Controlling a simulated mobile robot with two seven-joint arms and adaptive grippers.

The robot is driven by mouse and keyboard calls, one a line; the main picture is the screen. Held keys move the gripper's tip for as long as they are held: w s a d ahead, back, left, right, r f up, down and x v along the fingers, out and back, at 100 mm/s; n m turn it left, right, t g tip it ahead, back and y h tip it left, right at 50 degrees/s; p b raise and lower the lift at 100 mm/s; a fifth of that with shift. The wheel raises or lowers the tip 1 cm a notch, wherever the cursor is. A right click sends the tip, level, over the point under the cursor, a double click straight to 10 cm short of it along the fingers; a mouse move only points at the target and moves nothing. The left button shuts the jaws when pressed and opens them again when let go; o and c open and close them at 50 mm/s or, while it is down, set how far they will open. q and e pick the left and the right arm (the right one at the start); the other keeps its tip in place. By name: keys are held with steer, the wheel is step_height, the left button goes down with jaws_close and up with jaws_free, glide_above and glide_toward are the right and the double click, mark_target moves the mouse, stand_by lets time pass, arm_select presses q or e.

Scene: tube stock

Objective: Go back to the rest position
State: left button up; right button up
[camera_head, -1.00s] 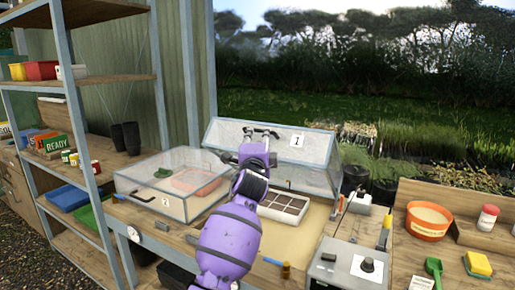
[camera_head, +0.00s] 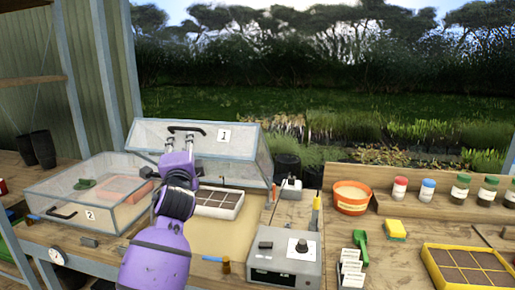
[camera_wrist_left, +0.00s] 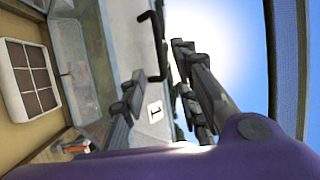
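My left gripper (camera_head: 180,141) is open, with its fingers pointing at the dark handle (camera_head: 187,130) on the raised clear lid labelled 1 (camera_head: 240,148). In the left wrist view the two fingers (camera_wrist_left: 158,78) are apart with nothing between their tips, and the handle (camera_wrist_left: 160,45) shows close by; whether they touch it I cannot tell. The lid stands tilted up behind a white tray of dark soil cells (camera_head: 222,202), which also shows in the left wrist view (camera_wrist_left: 35,80). My purple left arm covers part of the bench. My right gripper is not in view.
A clear case labelled 2 (camera_head: 70,195) stands left of my arm. A grey control box (camera_head: 285,258), an orange tub (camera_head: 351,197), a green scoop (camera_head: 361,249), a yellow sponge (camera_head: 396,228) and a yellow seed tray (camera_head: 470,268) occupy the bench to the right.

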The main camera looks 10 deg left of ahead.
arm_select(q)
steer(key=s+d+f+n+h, duration=0.2)
steer(key=d+f+n+h, duration=0.15)
steer(key=d+f, duration=0.2)
steer(key=s+d+f+n+g+h+p, duration=0.1)
steer(key=s+d+f, duration=0.1)
steer(key=s+f, duration=0.45)
steer(key=s+d+f+n+g+h, duration=0.1)
steer(key=s+f+n, duration=0.15)
steer(key=f, duration=0.65)
steer(key=s+d+f+n+g+h+p, duration=0.1)
steer(key=s+d+f, duration=0.1)
steer(key=s+f, duration=0.45)
steer(key=s+f+n+g, duration=0.1)
steer(key=s+f+g, duration=0.1)
steer(key=s+f, duration=0.6)
steer(key=s+f+n+g+p, duration=0.1)
steer(key=s+f+n+g, duration=0.1)
steer(key=s+f, duration=0.7)
steer(key=s+d+f+n+g, duration=0.1)
steer(key=s+f+g, duration=0.2)
steer(key=s+f, duration=0.5)
steer(key=s, duration=1.2)
steer(key=shift+s+f+n, duration=0.25)
steer(key=shift+s+n, duration=0.05)
steer(key=shift+s, duration=0.05)
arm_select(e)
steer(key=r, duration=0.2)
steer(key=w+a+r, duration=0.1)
